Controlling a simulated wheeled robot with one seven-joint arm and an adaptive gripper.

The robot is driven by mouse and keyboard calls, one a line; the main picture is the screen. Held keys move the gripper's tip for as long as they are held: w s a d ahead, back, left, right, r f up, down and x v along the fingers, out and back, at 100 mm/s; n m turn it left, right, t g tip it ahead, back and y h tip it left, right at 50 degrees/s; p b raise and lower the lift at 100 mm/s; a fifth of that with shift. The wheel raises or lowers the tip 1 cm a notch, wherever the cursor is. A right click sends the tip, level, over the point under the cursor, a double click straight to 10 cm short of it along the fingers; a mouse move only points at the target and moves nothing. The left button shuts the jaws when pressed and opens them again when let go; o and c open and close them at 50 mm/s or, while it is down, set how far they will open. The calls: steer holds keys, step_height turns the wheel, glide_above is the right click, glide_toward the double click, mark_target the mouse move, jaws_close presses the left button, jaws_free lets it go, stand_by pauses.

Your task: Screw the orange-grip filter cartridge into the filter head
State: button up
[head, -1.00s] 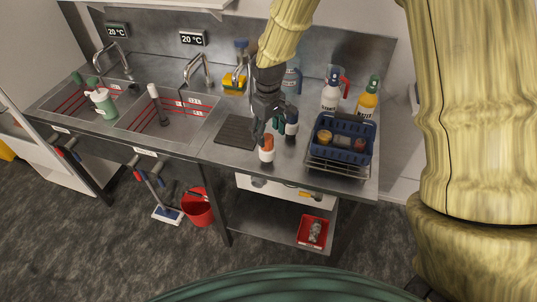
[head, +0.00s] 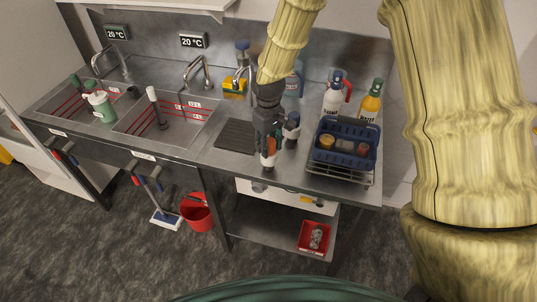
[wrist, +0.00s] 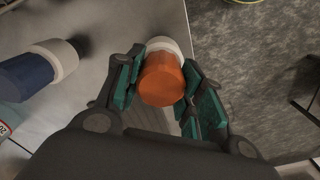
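The orange-grip filter cartridge stands near the front edge of the steel bench; its orange grip (head: 271,146) and pale body show in the head view. In the wrist view the orange grip (wrist: 162,82) lies between the teal finger pads, with the pale part beyond it. My gripper (head: 269,145) reaches down around the cartridge from above. Its fingers (wrist: 164,85) look spread, one on each side and very close to the grip; firm contact is not visible. I cannot pick out the filter head with certainty.
A blue-grip cartridge (head: 291,130) stands close on the right; it is at left in the wrist view (wrist: 30,75). A blue basket (head: 345,133) on a wire rack is farther right. A dark ribbed mat (head: 236,135) lies left. A white panel (head: 290,196) hangs below the bench.

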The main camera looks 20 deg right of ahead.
steer(key=shift+w+r+p, duration=0.2)
steer(key=shift+r+p, duration=0.2)
steer(key=shift+r, duration=0.05)
steer(key=shift+s+r+p, duration=0.2)
steer(key=shift+r+p, duration=0.4)
steer(key=shift+r, duration=0.25)
steer(key=shift+w+r+p, duration=0.15)
steer(key=shift+r+p, duration=0.4)
steer(key=shift+r, duration=0.15)
steer(key=shift+r+p, duration=0.3)
steer(key=shift+r, duration=0.25)
steer(key=shift+f, duration=0.1)
